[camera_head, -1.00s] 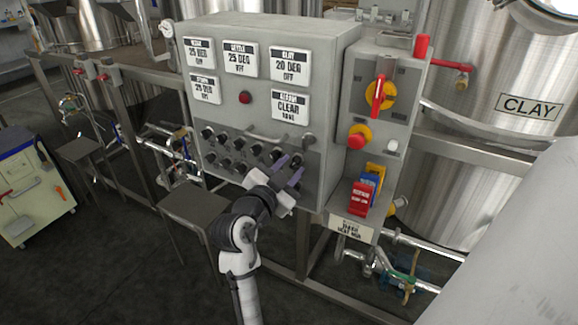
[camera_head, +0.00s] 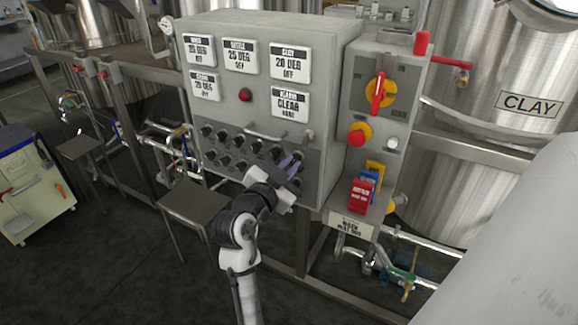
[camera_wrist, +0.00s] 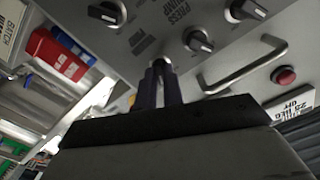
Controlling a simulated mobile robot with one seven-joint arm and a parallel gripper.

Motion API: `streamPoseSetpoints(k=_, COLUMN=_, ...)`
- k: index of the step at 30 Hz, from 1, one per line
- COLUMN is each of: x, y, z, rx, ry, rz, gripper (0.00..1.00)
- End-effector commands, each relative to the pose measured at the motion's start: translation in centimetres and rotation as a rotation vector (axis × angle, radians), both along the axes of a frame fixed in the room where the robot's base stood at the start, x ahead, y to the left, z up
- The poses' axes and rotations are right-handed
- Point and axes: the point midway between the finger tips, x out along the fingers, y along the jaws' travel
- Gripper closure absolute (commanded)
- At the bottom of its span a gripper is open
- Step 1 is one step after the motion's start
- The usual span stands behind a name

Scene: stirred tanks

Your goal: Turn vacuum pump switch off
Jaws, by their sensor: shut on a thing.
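The grey control cabinet (camera_head: 262,95) has rows of small black knobs on its lower front face. My gripper (camera_head: 293,166) is at the right end of these rows. In the wrist view my dark fingers (camera_wrist: 162,78) are shut on one knob (camera_wrist: 160,63), largely hidden between the fingertips. Other black knobs with white pointer marks show near it: one above right (camera_wrist: 198,41), one at the upper left (camera_wrist: 107,12) and one at the upper right (camera_wrist: 245,10). A nearby label reads "PRESS PUMP". I cannot read a vacuum pump label.
A metal handle bar (camera_wrist: 243,66) stands out beside the held knob. A red lamp (camera_wrist: 284,75) lies beyond it. Right of the cabinet is a side panel with a red-and-yellow rotary switch (camera_head: 379,92), a red emergency button (camera_head: 357,136) and hanging red and blue tags (camera_head: 361,195).

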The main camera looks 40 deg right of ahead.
Motion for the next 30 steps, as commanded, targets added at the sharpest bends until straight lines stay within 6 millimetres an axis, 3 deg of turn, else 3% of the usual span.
streamPoseSetpoints(k=30, x=0.00, y=0.02, z=0.18, rx=-0.322, ry=0.776, rz=0.001, gripper=1.00)
